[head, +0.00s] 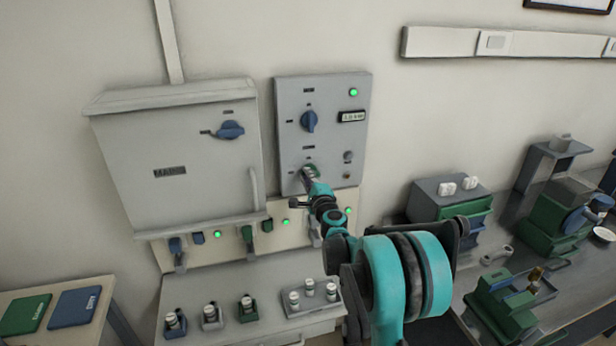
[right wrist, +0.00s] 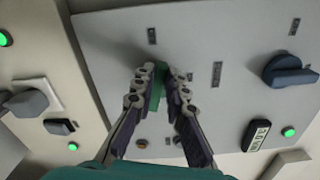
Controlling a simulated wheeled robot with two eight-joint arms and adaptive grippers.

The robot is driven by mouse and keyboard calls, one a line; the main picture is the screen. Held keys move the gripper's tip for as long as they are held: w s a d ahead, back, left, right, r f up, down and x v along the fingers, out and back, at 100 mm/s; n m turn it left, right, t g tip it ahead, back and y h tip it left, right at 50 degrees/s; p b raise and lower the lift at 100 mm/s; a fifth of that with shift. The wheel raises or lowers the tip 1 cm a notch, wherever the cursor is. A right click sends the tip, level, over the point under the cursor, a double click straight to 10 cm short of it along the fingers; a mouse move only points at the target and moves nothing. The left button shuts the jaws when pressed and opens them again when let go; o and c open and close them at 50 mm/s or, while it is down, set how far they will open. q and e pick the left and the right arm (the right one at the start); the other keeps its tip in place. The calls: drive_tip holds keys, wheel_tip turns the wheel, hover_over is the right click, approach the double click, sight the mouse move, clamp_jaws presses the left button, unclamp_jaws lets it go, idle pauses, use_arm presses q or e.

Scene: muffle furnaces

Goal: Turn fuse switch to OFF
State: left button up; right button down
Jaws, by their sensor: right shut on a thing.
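A grey switch panel (head: 354,140) hangs on the wall, with a blue rotary knob (head: 309,121) at its upper part; this knob also shows at the right of the right wrist view (right wrist: 288,73). My right gripper (head: 311,173) reaches the lower left of the panel. In the right wrist view its fingers (right wrist: 161,82) are shut on a green switch knob (right wrist: 156,92), which is mostly hidden between them. The panel's small labels are too small to read, so I cannot tell which knob is the fuse switch. My left gripper is not in view.
A grey cabinet (head: 200,150) with a blue handle (head: 230,130) stands left of the panel. Below are several lever switches with green lamps, and a ledge with small white-topped fuses (head: 310,286). Green and grey equipment (head: 548,222) fills the counter at right.

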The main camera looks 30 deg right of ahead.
drive_tip(key=shift+f+n, duration=0.15)
drive_tip(key=shift+n, duration=0.65)
drive_tip(key=shift+f+n, duration=0.15)
drive_tip(key=shift+n, duration=0.95)
drive_tip(key=c, duration=1.5)
unclamp_jaws()
drive_tip(key=shift+c, duration=0.2)
drive_tip(key=v, duration=1.2)
drive_tip(key=shift+a, duration=0.1)
